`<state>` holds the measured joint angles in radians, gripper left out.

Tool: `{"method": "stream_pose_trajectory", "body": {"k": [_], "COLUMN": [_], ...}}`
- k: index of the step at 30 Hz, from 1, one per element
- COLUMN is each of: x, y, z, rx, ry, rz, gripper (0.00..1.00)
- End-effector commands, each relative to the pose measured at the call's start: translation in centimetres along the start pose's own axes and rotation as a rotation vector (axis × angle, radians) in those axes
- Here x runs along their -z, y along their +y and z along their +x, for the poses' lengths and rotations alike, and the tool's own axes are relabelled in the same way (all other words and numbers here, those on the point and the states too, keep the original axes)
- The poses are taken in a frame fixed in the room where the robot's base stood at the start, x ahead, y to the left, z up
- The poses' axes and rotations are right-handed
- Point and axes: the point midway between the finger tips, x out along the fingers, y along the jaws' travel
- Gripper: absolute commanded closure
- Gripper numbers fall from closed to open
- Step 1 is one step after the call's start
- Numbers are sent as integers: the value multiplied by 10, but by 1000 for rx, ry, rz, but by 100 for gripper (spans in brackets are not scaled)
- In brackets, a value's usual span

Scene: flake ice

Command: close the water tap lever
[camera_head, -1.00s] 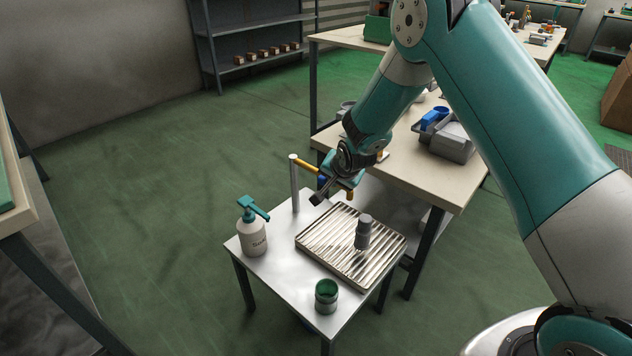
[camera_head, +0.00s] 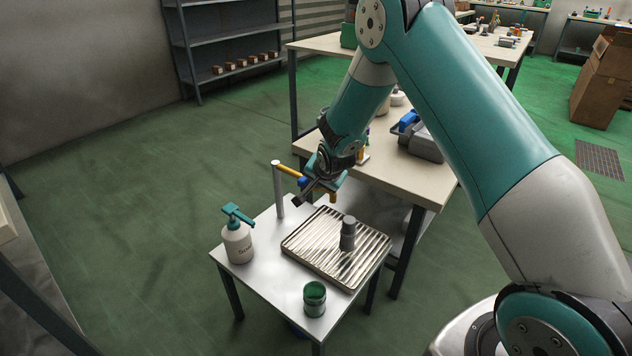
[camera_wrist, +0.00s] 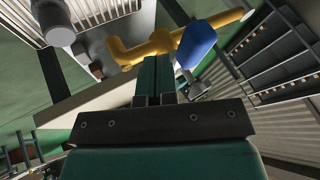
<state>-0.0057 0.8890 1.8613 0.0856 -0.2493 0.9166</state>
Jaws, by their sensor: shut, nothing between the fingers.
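The water tap has a grey post (camera_head: 279,191) at the back left of the small metal table. Its yellow pipe (camera_head: 289,171) runs right from the post top, partly hidden by my gripper. The blue lever (camera_head: 303,181) sits on the pipe just left of my gripper. In the wrist view the blue lever (camera_wrist: 195,42) crosses the yellow pipe (camera_wrist: 150,46), right of the fingertips. My gripper (camera_wrist: 158,68) is shut and empty, its dark teal fingers together close to the pipe and lever. I cannot tell whether they touch the lever.
A ribbed metal tray (camera_head: 318,262) under the tap holds a grey cylinder (camera_head: 347,234). A wooden workbench (camera_head: 412,180) with a grey bin stands behind. The floor to the left is clear.

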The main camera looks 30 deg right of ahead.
Motion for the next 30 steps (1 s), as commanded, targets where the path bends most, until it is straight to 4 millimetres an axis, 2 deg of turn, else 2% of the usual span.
{"method": "stream_pose_trajectory", "body": {"k": [5, 9, 15, 21, 25, 30], "x": [-1, -3, -5, -6, -7, -8], "y": [7, 22, 18, 17, 17, 18], "z": [-4, -14, -63, -99, -110, -114], "rx": [-1, 1, 7, 6, 5, 4], "ry": [-2, -5, -4, -4, -5, -6], "rz": [-2, -5, -10, -9, -9, -9], "gripper": [100, 100, 100, 100, 100, 100]}}
